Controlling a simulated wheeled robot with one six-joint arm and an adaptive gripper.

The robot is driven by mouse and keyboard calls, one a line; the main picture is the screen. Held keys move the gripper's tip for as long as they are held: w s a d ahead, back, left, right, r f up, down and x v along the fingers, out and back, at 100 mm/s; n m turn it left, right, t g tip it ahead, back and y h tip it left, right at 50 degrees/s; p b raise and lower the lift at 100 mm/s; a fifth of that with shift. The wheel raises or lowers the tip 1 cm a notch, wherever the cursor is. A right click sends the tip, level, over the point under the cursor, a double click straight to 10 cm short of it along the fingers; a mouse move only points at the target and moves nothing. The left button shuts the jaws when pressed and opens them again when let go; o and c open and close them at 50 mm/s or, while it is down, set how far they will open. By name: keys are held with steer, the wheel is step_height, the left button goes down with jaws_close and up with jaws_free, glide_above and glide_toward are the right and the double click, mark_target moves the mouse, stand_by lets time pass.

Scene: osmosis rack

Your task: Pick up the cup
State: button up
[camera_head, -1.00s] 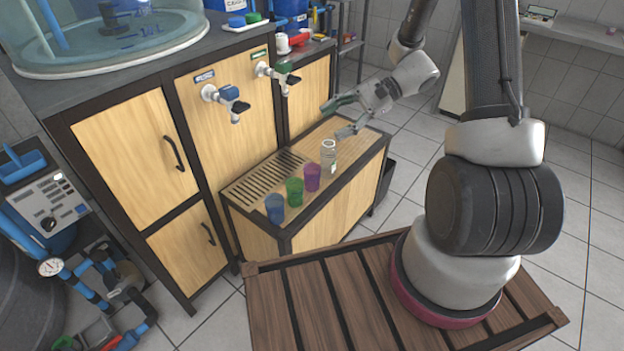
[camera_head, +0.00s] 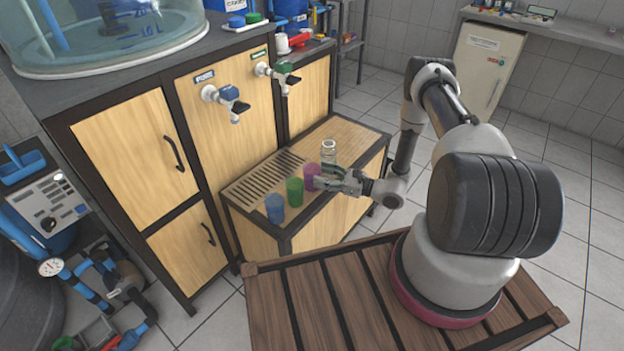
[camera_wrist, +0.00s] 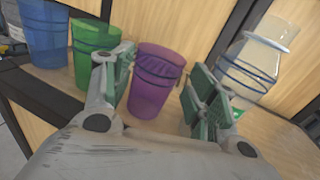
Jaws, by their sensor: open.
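A purple cup (camera_head: 312,174) stands upright on the low wooden bench, between a green cup (camera_head: 294,191) and a clear glass jar (camera_head: 328,153). A blue cup (camera_head: 275,208) stands at the near left end of the row. My gripper (camera_head: 328,181) is low at the bench's right side, in front of the purple cup. In the wrist view, my gripper (camera_wrist: 160,92) is open, its green-padded fingers spread, with the purple cup (camera_wrist: 153,82) showing beyond and between them. The green cup (camera_wrist: 92,52) is just left of the left finger; the jar (camera_wrist: 250,70) is behind the right finger.
The bench (camera_head: 347,138) has a slatted drain on its left part and bare wood at its far right. A cabinet with a blue tap (camera_head: 229,94) and a green tap (camera_head: 281,74) rises behind it. A slatted wooden platform (camera_head: 330,285) lies in front.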

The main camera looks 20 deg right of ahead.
mark_target(312, 171)
steer(key=x, duration=0.4)
steer(key=shift+w+a+r, duration=0.1)
steer(key=shift+w+a, duration=0.05)
steer(key=shift+a, duration=0.1)
steer(key=c, duration=0.4)
